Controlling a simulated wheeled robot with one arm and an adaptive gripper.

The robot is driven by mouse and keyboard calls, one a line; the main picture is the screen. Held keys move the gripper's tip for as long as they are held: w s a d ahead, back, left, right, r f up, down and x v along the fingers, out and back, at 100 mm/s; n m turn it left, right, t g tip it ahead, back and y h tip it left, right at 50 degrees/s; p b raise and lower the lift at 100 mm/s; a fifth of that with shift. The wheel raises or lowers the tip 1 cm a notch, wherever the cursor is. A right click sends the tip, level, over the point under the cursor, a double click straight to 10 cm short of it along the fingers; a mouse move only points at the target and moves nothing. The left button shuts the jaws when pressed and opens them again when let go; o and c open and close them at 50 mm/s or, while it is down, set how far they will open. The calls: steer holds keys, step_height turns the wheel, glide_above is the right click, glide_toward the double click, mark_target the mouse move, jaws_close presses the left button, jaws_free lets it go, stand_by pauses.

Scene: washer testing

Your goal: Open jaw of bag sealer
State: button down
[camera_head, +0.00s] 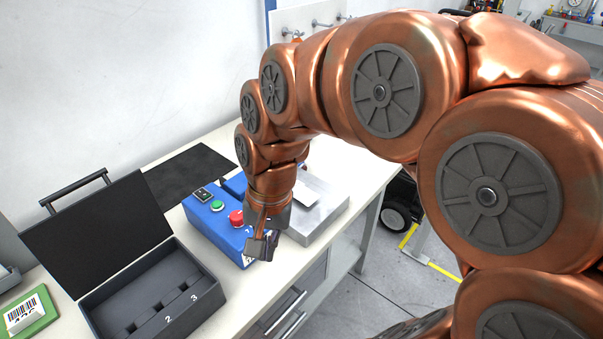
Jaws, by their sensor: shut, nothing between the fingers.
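The bag sealer looks to be the blue machine (202,218) on the bench, with a green button (217,206), a red button (236,217) and a small dark panel (202,195) on its top. My arm hides its right part, so I cannot tell how its jaw stands. My gripper (262,247) points down in front of the right end of the blue machine, near the bench's front edge. Its fingers are shut and empty. I cannot tell whether they touch the machine.
An open black case (205,312) with numbered slots stands left of the machine. A green block with a barcode (38,312) is at the far left. A grey metal plate (325,212) lies right of my gripper. A black mat (185,172) lies behind.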

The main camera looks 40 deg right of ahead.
steer(key=w+d+f+m+t+y+b, duration=0.1)
steer(key=w+d+m, duration=0.2)
steer(key=w+m, duration=0.15)
steer(key=w+d+m+t+b, duration=0.1)
steer(key=w+d+m+b, duration=0.15)
steer(key=w, duration=0.35)
steer(key=w+d+f+m+t+b, duration=0.1)
steer(key=w+d+m, duration=0.3)
steer(key=d+m, duration=0.25)
steer(key=w+d+f+m+t+h+b, duration=0.1)
steer(key=w+d+m+t+b, duration=0.1)
steer(key=w+d+m, duration=0.35)
steer(key=w+d+f+m+t+b, duration=0.1)
steer(key=w+d+m, duration=0.1)
steer(key=d+m, duration=0.6)
steer(key=shift+n, duration=0.9)
steer(key=x, duration=0.3)
steer(key=d+x, duration=0.1)
steer(key=x, duration=0.5)
steer(key=shift+w+d+f+p, duration=0.1)
steer(key=shift+d+f+p, duration=0.05)
steer(key=shift+d+p, duration=0.15)
steer(key=shift+w+f, duration=0.15)
steer(key=shift+f, duration=0.05)
